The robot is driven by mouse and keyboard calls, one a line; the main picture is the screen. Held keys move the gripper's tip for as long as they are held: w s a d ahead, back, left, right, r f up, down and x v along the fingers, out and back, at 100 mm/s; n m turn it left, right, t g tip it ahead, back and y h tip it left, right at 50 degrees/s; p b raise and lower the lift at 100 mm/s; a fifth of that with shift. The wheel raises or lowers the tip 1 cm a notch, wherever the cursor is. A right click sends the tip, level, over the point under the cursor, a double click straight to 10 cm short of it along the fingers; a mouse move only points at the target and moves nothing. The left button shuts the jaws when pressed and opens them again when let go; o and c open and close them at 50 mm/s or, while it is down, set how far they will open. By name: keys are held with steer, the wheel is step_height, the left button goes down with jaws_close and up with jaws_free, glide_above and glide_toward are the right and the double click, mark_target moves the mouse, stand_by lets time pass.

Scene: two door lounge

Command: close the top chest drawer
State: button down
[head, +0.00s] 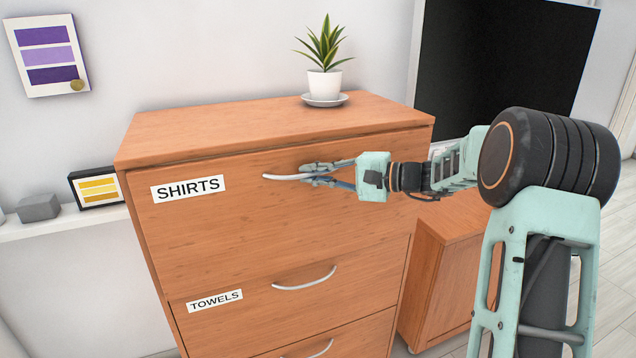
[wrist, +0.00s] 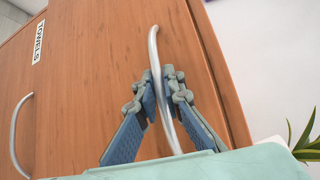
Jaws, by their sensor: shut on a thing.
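The wooden chest (head: 275,133) has a top drawer (head: 220,235) with a SHIRTS label (head: 188,189). The drawer's front looks about in line with the drawer below; I cannot tell whether a small gap remains. My gripper (head: 308,176) is at the right part of the top drawer's curved silver handle (head: 279,177), its fingers shut on the bar. In the wrist view, the handle (wrist: 155,55) passes between the two fingers of my gripper (wrist: 162,88), in front of the drawer front (wrist: 95,75).
A potted plant (head: 324,83) stands on a saucer on the chest top. The TOWELS drawer (head: 240,325) is below. A lower wooden cabinet (head: 447,265) stands to the right, with a dark screen (head: 500,65) behind. A shelf (head: 70,225) holds a grey box and a frame at left.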

steer(key=shift+w+a, duration=0.2)
steer(key=shift+w, duration=0.65)
steer(key=c, duration=2.3)
jaws_free()
steer(key=v, duration=1.2)
steer(key=shift+s, duration=0.1)
